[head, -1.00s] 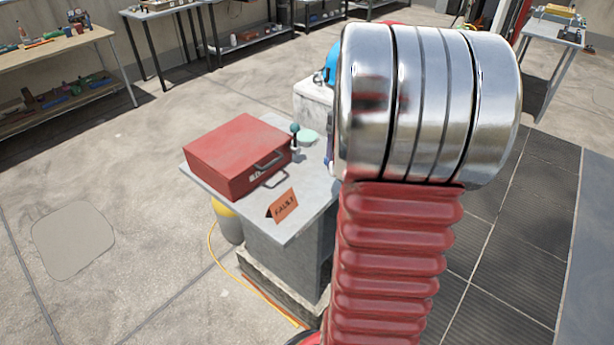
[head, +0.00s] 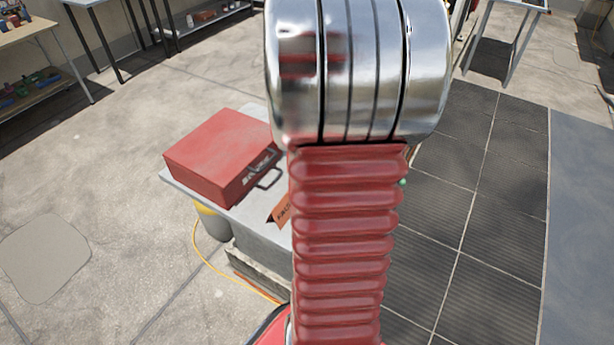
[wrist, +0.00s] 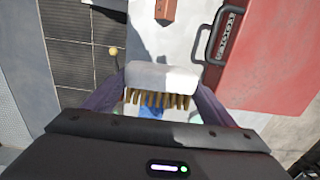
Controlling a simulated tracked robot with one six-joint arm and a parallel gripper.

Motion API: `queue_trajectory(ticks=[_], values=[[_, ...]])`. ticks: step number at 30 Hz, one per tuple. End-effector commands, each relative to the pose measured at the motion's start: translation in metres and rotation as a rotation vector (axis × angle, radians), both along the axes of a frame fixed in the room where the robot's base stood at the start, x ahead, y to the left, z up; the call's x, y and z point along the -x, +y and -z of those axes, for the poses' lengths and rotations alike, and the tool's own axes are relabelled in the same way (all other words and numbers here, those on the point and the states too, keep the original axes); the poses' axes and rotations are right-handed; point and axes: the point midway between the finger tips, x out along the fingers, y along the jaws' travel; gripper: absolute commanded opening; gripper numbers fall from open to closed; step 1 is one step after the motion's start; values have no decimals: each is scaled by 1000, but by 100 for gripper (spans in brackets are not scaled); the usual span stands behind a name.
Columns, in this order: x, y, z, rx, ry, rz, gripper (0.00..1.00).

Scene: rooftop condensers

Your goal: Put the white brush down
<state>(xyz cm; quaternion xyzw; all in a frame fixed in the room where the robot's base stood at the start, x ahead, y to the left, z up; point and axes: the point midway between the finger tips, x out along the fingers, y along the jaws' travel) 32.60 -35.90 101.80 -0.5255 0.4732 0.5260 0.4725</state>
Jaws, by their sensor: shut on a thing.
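The white brush (wrist: 162,77) is held between the two purple fingers of my gripper (wrist: 160,84) in the wrist view. Its tan bristles show along the lower side of the white body. Behind the brush is the grey worktop (wrist: 188,32), also seen in the head view (head: 246,219). I cannot tell how high the brush is above it. In the head view my arm hides the gripper, the brush and the right part of the worktop.
A red case (head: 222,155) covers the worktop's left part; it also shows in the wrist view (wrist: 275,60). An orange fault sign (head: 279,209) stands near the front edge. A blue thing (wrist: 151,113) shows partly beyond the bristles. A yellow hose (head: 207,252) lies on the floor.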

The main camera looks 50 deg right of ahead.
Motion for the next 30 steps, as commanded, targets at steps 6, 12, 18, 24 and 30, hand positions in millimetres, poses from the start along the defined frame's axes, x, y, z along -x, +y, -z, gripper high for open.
queue_trajectory(ticks=[6,12,18,24,30], values=[[3,-2,1,0,0,10,50],[5,-2,23,-3,2,11,50],[5,-3,54,-2,2,12,50],[4,-4,63,1,-1,12,50],[5,-4,63,0,0,13,50]])
